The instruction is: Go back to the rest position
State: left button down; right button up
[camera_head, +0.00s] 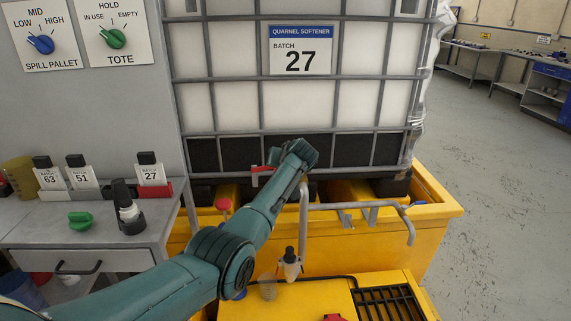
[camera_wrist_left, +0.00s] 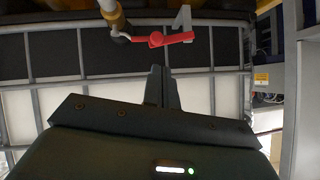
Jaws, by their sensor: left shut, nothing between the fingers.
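My left arm reaches in from the lower left in the head view, its far end in front of the lower frame of the caged white tote (camera_head: 300,105). In the left wrist view the left gripper (camera_wrist_left: 161,72) shows with its two dark fingers together, shut and empty. A red valve handle (camera_head: 262,169) sits just left of the arm's end; it also shows in the left wrist view (camera_wrist_left: 170,39), beyond the fingertips and apart from them. My right gripper is not in view.
The tote stands on a yellow spill pallet (camera_head: 440,215) with a bent grey pipe (camera_head: 408,228) in front. At left, a grey bench (camera_head: 95,235) holds a green knob (camera_head: 81,220), a dark bottle (camera_head: 127,208) and labelled batch samples. Open floor (camera_head: 490,150) lies at right.

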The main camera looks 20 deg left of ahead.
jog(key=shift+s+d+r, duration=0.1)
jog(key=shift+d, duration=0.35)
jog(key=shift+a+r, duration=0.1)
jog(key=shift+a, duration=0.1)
